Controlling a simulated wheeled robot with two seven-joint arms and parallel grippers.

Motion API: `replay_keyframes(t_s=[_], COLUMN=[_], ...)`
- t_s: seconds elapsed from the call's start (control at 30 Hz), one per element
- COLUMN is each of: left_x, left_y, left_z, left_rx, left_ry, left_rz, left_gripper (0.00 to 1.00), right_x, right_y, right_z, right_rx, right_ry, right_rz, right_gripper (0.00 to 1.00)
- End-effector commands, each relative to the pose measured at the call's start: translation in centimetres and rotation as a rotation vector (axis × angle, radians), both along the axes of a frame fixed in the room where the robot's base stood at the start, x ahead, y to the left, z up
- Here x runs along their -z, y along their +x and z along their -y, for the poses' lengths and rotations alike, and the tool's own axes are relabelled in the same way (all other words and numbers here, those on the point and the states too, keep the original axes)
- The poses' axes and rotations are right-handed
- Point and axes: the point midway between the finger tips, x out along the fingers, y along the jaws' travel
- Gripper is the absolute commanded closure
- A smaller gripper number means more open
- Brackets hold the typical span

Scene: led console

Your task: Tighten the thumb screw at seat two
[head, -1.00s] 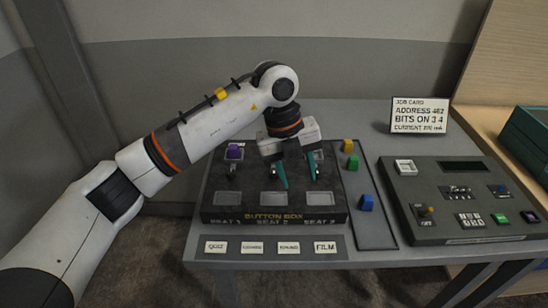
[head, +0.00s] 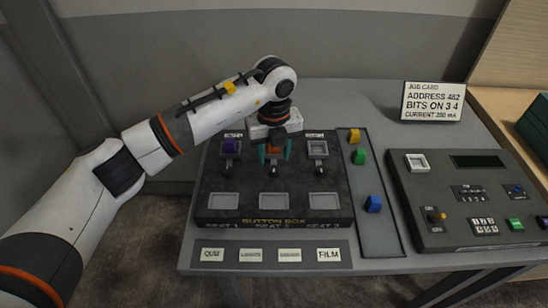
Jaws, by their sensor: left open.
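The dark button box (head: 220,200) stands on the grey table, with its seats labelled 1 to 3 along the front. The thumb screw at seat two (head: 273,170) looks like a small dark knob just below the fingertips, partly hard to make out. Seat one (head: 230,147) holds a purple block, and the upper socket of seat three (head: 318,148) looks empty. My right gripper is not in view.
A tray (head: 380,235) to the right holds yellow, green and blue blocks (head: 373,204). A console (head: 425,187) with switches stands further right, with a job card (head: 432,102) behind it. Labelled tiles (head: 250,256) line the front edge.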

Motion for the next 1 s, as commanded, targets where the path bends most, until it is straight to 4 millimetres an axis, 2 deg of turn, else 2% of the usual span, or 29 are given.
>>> replay_keyframes(t_s=[0.1,0.3,0.63,0.9,1.0], left_x=[1.9,3.8,4.2,4.1,4.1], left_y=[-0.1,0.0,0.0,0.0,0.0], left_z=[0.0,0.0,0.0,0.0,0.0], left_rx=[0.000,0.000,0.001,0.001,0.002], left_ry=[-0.001,0.000,-0.001,-0.001,-0.001], left_rz=[-0.003,0.000,0.001,0.001,0.001], left_gripper=[0.55,0.55,0.55,0.99,1.00], right_x=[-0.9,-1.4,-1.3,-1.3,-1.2], right_y=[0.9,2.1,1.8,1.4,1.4], right_z=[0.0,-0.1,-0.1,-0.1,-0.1], right_rx=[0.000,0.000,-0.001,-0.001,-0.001], right_ry=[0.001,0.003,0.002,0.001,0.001], right_rz=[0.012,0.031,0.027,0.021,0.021], right_gripper=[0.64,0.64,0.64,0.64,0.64])
